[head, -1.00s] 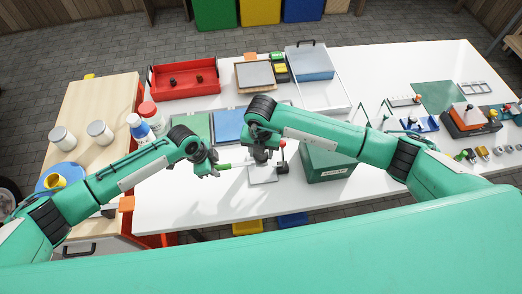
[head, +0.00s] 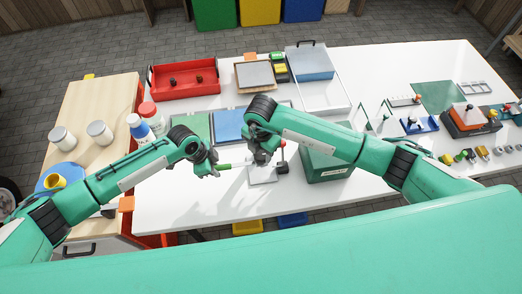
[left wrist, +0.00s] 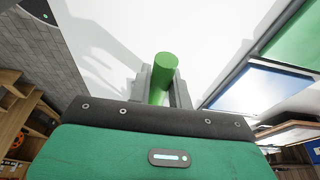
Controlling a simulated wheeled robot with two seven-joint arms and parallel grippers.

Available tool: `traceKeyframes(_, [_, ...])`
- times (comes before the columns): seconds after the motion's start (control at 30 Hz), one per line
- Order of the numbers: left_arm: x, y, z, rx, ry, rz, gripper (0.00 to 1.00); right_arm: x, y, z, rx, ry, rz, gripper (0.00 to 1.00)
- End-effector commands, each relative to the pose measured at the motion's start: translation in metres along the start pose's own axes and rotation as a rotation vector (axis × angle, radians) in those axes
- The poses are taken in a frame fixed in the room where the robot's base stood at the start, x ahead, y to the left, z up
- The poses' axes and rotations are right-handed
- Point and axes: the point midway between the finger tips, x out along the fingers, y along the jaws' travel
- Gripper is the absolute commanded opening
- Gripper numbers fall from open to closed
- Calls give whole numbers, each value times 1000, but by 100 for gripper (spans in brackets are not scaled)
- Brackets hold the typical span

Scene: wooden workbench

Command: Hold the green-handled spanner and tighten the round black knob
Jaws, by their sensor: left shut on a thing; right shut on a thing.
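The green handle of the spanner (head: 225,166) points right from my left gripper (head: 214,170) in the head view. In the left wrist view my left gripper (left wrist: 161,92) is shut on the green handle (left wrist: 163,75). My right gripper (head: 261,160) is shut, pointing down over a small light grey plate (head: 263,176) at the bench's front. The round black knob is not clearly visible; my right gripper covers the spot above the plate where it grips. The spanner's far end meets that same spot, and its contact is too small to tell.
A red-topped post (head: 282,150) stands close to the right gripper. A green box (head: 326,166) is just right of it. Green and blue panels (head: 229,125) lie behind. A red tray (head: 185,90) is at the back left. White bench is clear at front left.

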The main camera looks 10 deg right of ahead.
Motion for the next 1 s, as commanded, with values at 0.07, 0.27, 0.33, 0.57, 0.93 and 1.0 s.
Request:
traceKeyframes(0.07, [1, 1, 1, -1, -2, 2, 3, -4, 3, 2, 2, -3, 8, 21])
traceKeyframes(0.27, [1, 1, 1, -1, -2, 2, 3, -4, 3, 2, 1, -3, 8, 21])
traceKeyframes(0.33, [1, 1, 1, -1, -2, 2, 3, -4, 2, 1, 1, -2, 8, 53])
traceKeyframes(0.57, [1, 1, 1, 0, -2, 2, 3, -2, 1, 0, 0, -1, 4, 66])
traceKeyframes(0.93, [0, 0, 0, 0, -1, 1, 3, -32, 1, 1, -1, -2, 5, 66])
traceKeyframes(1.0, [0, 0, 0, 0, -1, 1, 3, -48, 1, 1, -2, -1, 6, 66])
